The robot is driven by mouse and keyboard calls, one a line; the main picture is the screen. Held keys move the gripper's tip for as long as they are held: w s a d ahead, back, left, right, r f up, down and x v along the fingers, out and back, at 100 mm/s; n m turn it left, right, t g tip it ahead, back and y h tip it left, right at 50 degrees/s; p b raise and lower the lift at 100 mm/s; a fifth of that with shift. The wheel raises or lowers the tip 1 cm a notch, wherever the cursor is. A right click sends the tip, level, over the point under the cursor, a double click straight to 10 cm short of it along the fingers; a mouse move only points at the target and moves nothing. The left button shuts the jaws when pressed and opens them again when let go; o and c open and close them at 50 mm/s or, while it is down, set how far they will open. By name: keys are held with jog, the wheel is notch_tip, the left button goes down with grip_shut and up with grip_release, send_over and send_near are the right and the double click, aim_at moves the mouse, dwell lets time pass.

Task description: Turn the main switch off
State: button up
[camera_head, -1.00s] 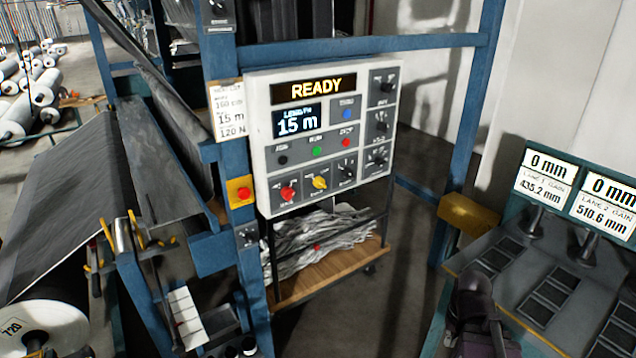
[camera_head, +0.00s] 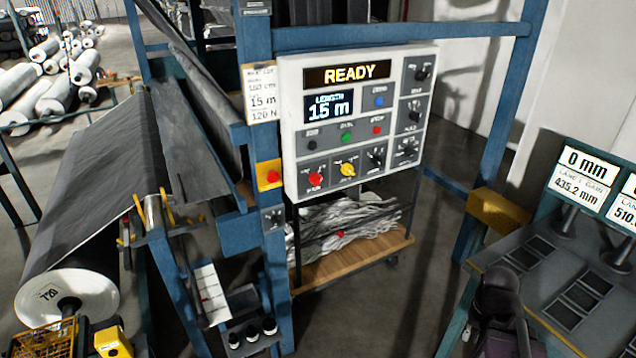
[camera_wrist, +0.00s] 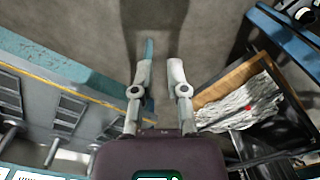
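The white control panel (camera_head: 292,75) hangs on the blue frame in the head view, its display reading READY and its length screen 15 m. Its lower row has a red rotary knob (camera_head: 316,179), a yellow knob (camera_head: 348,169) and dark knobs; the small labels are too blurred to tell which is the main switch. In the wrist view my gripper (camera_wrist: 160,68) has its two fingers apart with nothing between them, pointing over the grey floor. The panel is not in the wrist view. In the head view part of my arm shows at the bottom right.
A red button on a yellow box (camera_head: 269,175) is on the post left of the panel. A wooden-decked cart (camera_head: 340,265) with crumpled grey material stands below it; the cart also shows in the wrist view (camera_wrist: 222,88). A grey console (camera_head: 530,262) stands at right. Open floor lies between.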

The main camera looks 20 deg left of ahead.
jog(key=o, duration=0.3)
jog(key=shift+w+a, duration=0.25)
jog(key=shift+a, duration=0.1)
jog(key=o, duration=0.4)
jog(key=shift+w+a+f+y, duration=0.1)
jog(key=shift+w+a+y, duration=0.25)
jog(key=shift+a, duration=0.2)
jog(key=shift+c, duration=0.2)
jog(key=shift+o, duration=0.2)
jog(key=w+a+m+t+y+b, duration=0.1)
jog(key=w+a+m+t+y, duration=0.1)
jog(key=w+a, duration=0.3)
jog(key=shift+a+m+y, duration=0.3)
jog(key=shift+a+y, duration=0.05)
jog(key=shift+a, duration=0.9)
jog(key=w+a+r+m+t+y+b, duration=0.1)
jog(key=w+a+r+m+t+y, duration=0.2)
jog(key=a+m, duration=0.5)
jog(key=w+a+r+m+t+y+b, duration=0.1)
jog(key=w+a+r+m+t+y, duration=0.2)
jog(key=a, duration=0.9)
jog(key=w+a+r+m+t+y+b, duration=0.2)
jog(key=w+a+r+m+t+y, duration=0.1)
jog(key=w+a+r+m, duration=0.4)
jog(key=w+a+m+y, duration=0.1)
jog(key=w+a+m, duration=0.1)
jog(key=a+m, duration=0.2)
jog(key=shift+r+m+t, duration=0.3)
jog(key=shift+m+t, duration=0.1)
jog(key=shift+m, duration=0.4)
